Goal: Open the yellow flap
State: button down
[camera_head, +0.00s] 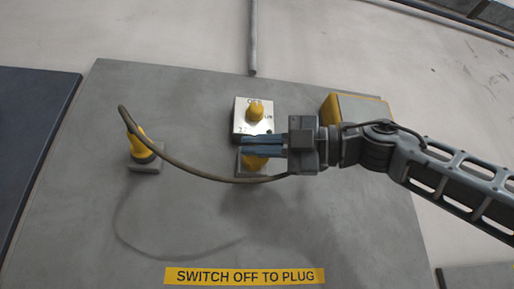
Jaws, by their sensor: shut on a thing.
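The switch plate (240,127) carries a yellow knob (255,112) just above my fingers.
A yellow plug (139,145) sits on a grey holder (145,165) at the left. Its dark cable (200,173) loops across to beneath my gripper. A yellow box (358,108) stands behind my wrist. A label (245,276) reads "SWITCH OFF TO PLUG". The lower panel is clear.

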jog(key=shift+s, duration=0.1)
dwell(0.4)
jog(key=c, duration=1.3)
grip_release()
jog(key=shift+d+f, duration=0.1)
jog(key=shift+d, duration=0.05)
jog(key=shift+s+d+f+b, duration=0.15)
jog(key=shift+d+b, duration=0.05)
jog(key=shift+d, duration=1.05)
jog(key=shift+s+d+f+b, duration=0.1)
jog(key=shift+d+b, duration=0.15)
jog(key=shift+d, duration=1)
jog(key=shift+s+d+f+b, duration=0.15)
jog(key=shift+d+b, duration=0.05)
jog(key=shift+d, duration=1.05)
